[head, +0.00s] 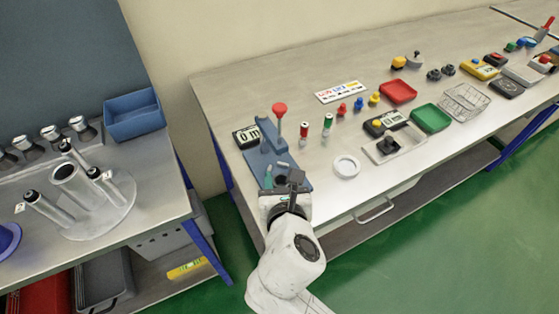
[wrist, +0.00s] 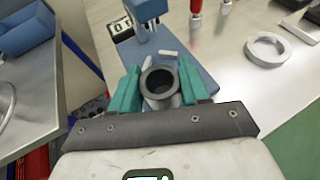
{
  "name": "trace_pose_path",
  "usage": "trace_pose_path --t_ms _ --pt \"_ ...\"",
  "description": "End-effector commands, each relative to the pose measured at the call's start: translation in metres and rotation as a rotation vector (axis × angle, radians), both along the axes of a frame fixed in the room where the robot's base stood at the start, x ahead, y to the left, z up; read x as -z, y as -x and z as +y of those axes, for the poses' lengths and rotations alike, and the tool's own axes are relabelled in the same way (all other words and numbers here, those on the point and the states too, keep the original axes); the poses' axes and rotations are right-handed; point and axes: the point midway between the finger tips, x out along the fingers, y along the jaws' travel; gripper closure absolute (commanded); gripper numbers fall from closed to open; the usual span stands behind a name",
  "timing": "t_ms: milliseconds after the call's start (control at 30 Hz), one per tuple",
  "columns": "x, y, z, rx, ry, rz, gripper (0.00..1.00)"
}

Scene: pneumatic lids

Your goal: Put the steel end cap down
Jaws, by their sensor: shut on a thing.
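My gripper (wrist: 161,88) has its teal fingers closed around the steel end cap (wrist: 161,84), a short grey hollow cylinder with its dark open mouth facing the camera. In the head view my gripper (head: 283,180) is at the front edge of the right bench, over the near end of the blue press base. The end cap is hard to make out there. Whether the cap touches the base below cannot be told.
The blue press (head: 268,145) with a red knob (head: 280,109) stands just beyond my gripper, beside a display (head: 246,136). A white ring (head: 346,166) lies to the right. Red and green trays (head: 431,118) stand farther right. A left bench (head: 100,225) stands across a gap.

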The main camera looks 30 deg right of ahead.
Motion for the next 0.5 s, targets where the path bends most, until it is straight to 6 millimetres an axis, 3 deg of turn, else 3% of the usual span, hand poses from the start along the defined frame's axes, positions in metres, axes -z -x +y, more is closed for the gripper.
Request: trace_pose_path --t_ms 500 --pt "0.003 -0.056 -0.024 0.001 0.001 0.001 1.00"
